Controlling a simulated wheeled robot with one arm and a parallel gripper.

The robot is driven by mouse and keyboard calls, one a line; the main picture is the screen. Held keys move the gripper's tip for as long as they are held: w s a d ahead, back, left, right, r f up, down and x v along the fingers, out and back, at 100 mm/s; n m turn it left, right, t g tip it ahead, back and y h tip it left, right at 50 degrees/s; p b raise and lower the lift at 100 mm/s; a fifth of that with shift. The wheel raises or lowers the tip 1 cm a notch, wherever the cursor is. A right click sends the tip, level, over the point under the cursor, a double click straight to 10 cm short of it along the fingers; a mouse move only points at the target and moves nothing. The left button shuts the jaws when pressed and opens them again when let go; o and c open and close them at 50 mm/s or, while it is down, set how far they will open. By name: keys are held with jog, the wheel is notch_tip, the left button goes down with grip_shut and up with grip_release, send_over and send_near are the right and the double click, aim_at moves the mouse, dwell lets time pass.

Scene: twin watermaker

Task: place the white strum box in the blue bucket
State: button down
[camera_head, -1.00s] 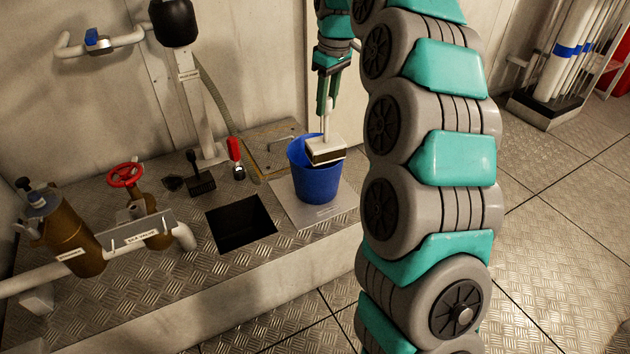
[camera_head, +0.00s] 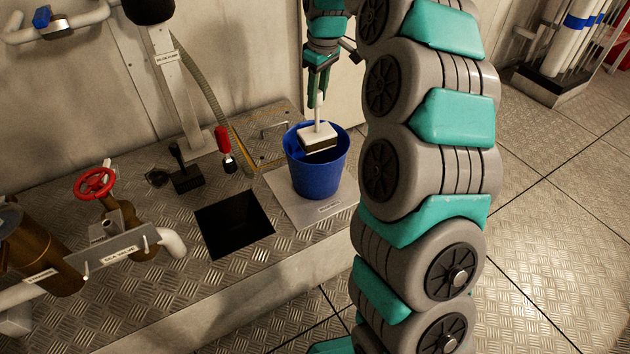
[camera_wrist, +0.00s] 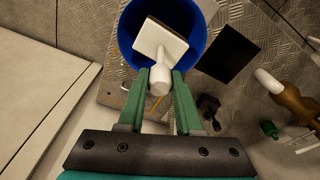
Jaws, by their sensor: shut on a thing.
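The white strum box (camera_head: 318,136) has a square white top, a dark underside and an upright white stem. It sits at the mouth of the blue bucket (camera_head: 318,178), within the rim as seen from the head camera. My gripper (camera_head: 318,98) is above the bucket, shut on the stem. In the wrist view, my gripper (camera_wrist: 160,85) has its green fingers on either side of the stem, and the white box (camera_wrist: 160,42) lies over the opening of the blue bucket (camera_wrist: 128,28). The bucket's inside is partly hidden by the box.
The bucket stands on a flat plate (camera_head: 290,207) beside a dark square opening (camera_head: 234,223) in the raised deck. A red valve wheel (camera_head: 95,184) is further left.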

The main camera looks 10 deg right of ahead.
aim_at(316, 142)
notch_tip(316, 142, down, 5)
jog(key=shift+a+f+b, duration=0.1)
jog(key=shift+b, duration=0.35)
notch_tip(316, 142, down, 10)
jog(key=shift+r, duration=0.25)
jog(key=shift+f, duration=0.1)
jog(key=c, duration=0.6)
grip_release()
